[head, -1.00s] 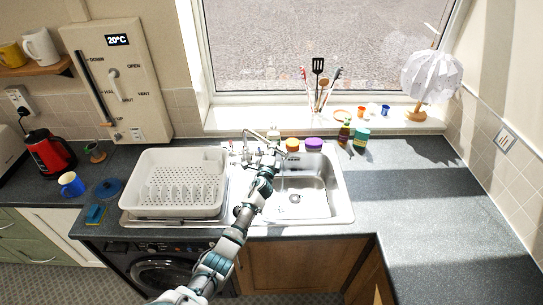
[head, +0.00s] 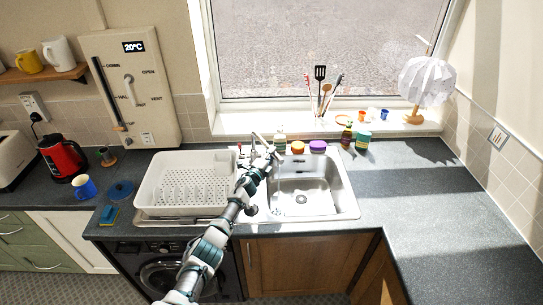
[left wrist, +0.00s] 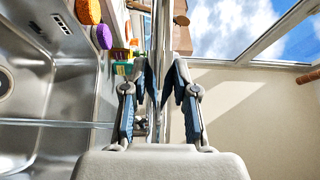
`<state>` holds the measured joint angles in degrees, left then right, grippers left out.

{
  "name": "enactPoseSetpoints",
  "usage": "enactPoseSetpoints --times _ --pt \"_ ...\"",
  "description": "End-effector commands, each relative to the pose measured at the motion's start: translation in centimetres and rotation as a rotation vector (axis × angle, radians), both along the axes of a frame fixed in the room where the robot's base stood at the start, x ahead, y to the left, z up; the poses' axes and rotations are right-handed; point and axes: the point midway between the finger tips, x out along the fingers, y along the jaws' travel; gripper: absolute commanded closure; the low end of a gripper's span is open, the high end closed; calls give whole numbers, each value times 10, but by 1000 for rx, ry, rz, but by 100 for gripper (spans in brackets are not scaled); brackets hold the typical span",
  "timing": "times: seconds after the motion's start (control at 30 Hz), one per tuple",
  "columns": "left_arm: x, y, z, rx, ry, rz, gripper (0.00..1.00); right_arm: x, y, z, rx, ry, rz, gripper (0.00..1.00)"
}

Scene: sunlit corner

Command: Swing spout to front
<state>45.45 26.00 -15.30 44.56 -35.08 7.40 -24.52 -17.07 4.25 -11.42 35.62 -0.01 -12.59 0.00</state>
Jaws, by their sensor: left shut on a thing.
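The chrome tap spout (head: 261,141) stands behind the sink (head: 318,208), near the rack side. My left gripper (head: 266,155) reaches over the sink's left part to the spout. In the left wrist view, the spout's shiny tube (left wrist: 163,60) runs between the two fingers of my left gripper (left wrist: 161,80), which is shut on it. The arm and gripper hide part of the tap's base and the sink's left edge in the head view. My right gripper is not in view.
A white dish rack (head: 183,207) stands left of the sink. Utensils (head: 320,90) and a lamp (head: 427,80) are on the sill. The right worktop (head: 430,215) is clear.

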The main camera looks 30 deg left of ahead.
Motion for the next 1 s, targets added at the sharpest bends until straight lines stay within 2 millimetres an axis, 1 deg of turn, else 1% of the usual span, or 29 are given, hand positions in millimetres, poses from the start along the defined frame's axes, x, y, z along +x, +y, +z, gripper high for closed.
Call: enactPoseSetpoints --times 0.07,0.1,0.17,0.4,0.47,0.63,0.77,1.0 --pt "0 0 2 0 -2 0 100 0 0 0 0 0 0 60" --pt "0 0 2 0 -2 -1 62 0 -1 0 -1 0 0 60" --pt "0 0 2 1 -2 -1 47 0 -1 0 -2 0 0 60" --pt "-1 -1 1 1 -2 -2 47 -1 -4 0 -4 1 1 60" --pt "-1 -1 1 1 -2 -2 47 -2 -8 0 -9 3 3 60" --pt "-9 0 1 6 -4 0 47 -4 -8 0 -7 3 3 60" --pt "-25 -1 -1 7 -2 -3 47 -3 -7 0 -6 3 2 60" --pt "-70 0 -5 2 1 -3 47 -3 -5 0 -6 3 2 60"
